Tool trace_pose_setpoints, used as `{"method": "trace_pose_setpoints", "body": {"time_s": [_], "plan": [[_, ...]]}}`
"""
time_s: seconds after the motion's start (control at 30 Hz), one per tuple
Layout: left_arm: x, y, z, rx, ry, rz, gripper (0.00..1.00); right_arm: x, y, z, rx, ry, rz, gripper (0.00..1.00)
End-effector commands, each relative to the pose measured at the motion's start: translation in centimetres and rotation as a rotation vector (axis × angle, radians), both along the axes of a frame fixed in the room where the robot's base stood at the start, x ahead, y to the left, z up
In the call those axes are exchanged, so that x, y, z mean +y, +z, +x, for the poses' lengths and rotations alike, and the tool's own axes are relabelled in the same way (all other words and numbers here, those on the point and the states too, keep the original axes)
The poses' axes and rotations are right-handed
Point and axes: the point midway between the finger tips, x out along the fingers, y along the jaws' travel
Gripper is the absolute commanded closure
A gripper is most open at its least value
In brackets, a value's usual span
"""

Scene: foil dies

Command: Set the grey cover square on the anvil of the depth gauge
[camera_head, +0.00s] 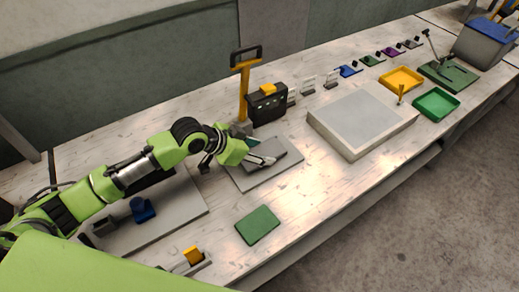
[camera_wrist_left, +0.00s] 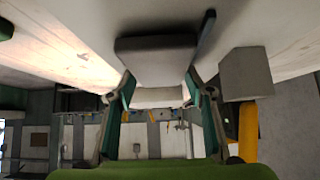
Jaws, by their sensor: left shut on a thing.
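My left gripper (camera_head: 262,157) reaches in from the left and is low over a grey plate (camera_head: 262,178) on the bench. In the left wrist view, a flat grey piece, apparently the grey cover (camera_wrist_left: 157,58), shows between the fingers (camera_wrist_left: 158,97). In the head view the fingers hide much of it. The depth gauge (camera_head: 243,92) has a yellow column with a dark handle on top, just behind the gripper. A grey block at its foot (camera_wrist_left: 245,75) and the yellow column (camera_wrist_left: 248,130) show right of the fingers in the left wrist view. I cannot tell which part is the anvil. My right gripper is out of view.
A black box with a yellow top (camera_head: 267,106) stands beside the column. A large pale tray (camera_head: 362,148) lies to the right, with yellow (camera_head: 401,90) and green (camera_head: 436,105) trays beyond. A green plate (camera_head: 257,225) lies near the front edge. Bare bench surrounds it.

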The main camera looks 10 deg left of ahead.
Motion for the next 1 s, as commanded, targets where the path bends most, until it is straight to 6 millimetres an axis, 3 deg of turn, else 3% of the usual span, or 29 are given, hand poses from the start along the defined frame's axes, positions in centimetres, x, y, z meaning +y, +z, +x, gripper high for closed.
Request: {"method": "trace_pose_setpoints", "body": {"time_s": [0.17,0.2,0.23,0.57,0.7,1.0], "plan": [[0.0,-0.4,-0.1,0.004,0.001,0.001,0.78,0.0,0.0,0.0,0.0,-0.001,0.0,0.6],[0.0,-0.5,-0.1,0.005,0.0,0.001,0.44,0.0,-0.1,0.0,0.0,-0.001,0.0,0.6],[0.0,-0.5,-0.1,0.006,0.0,0.002,0.37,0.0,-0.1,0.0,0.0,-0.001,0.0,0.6],[0.1,-0.3,-0.1,0.005,0.001,0.003,0.35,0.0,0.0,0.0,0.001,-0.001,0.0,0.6],[0.2,1.1,-0.1,0.002,0.001,0.002,0.35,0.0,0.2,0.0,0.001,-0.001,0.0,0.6],[3.5,5.4,-3.5,0.001,0.0,0.005,0.35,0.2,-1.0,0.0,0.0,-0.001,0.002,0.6]]}}
